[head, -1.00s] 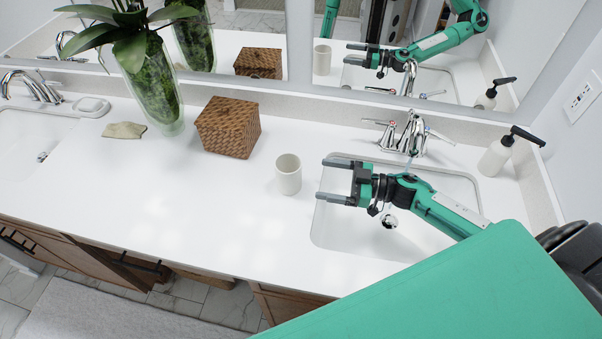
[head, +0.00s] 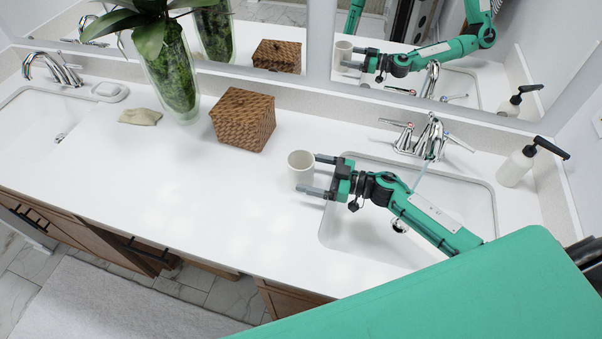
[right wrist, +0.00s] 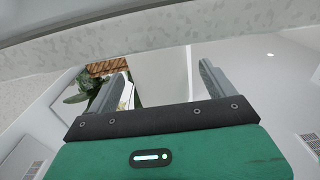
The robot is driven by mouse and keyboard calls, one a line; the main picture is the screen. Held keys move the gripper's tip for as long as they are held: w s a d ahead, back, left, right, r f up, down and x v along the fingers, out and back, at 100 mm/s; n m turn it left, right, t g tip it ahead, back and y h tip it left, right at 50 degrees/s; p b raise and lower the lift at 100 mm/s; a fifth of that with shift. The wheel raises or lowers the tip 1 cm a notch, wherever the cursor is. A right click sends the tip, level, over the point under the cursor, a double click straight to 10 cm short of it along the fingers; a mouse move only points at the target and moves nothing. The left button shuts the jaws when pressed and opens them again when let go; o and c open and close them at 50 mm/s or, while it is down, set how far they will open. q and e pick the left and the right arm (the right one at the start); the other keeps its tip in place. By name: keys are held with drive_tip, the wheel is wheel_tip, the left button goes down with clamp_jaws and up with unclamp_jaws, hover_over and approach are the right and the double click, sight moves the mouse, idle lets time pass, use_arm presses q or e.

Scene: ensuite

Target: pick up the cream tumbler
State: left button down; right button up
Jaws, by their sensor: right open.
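The cream tumbler (head: 299,171) stands upright on the white counter, just left of the right sink. My right gripper (head: 311,174) is open, its two fingers pointing left at the tumbler. The fingertips are level with the tumbler's right side, and I cannot tell whether they touch it. In the right wrist view the pale tumbler (right wrist: 163,75) shows between the two open fingers (right wrist: 155,85). My left gripper is not in view.
A woven brown box (head: 243,120) stands behind and left of the tumbler. A glass vase with a plant (head: 172,75) is farther left. The faucet (head: 428,138) and a soap bottle (head: 517,165) stand behind the right sink (head: 350,235). The counter left of the tumbler is clear.

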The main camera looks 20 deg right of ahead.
sight(294, 167)
drive_tip(key=x, duration=0.1)
drive_tip(key=p+x, duration=0.1)
drive_tip(key=x, duration=0.1)
drive_tip(key=p+x, duration=0.1)
drive_tip(key=shift+w+a+r, duration=0.1)
drive_tip(key=shift+w+r, duration=0.05)
drive_tip(key=shift+r, duration=0.15)
drive_tip(key=shift+w+a+f, duration=0.1)
drive_tip(key=shift+w+a, duration=0.1)
drive_tip(key=shift+a, duration=0.15)
drive_tip(key=c, duration=1.2)
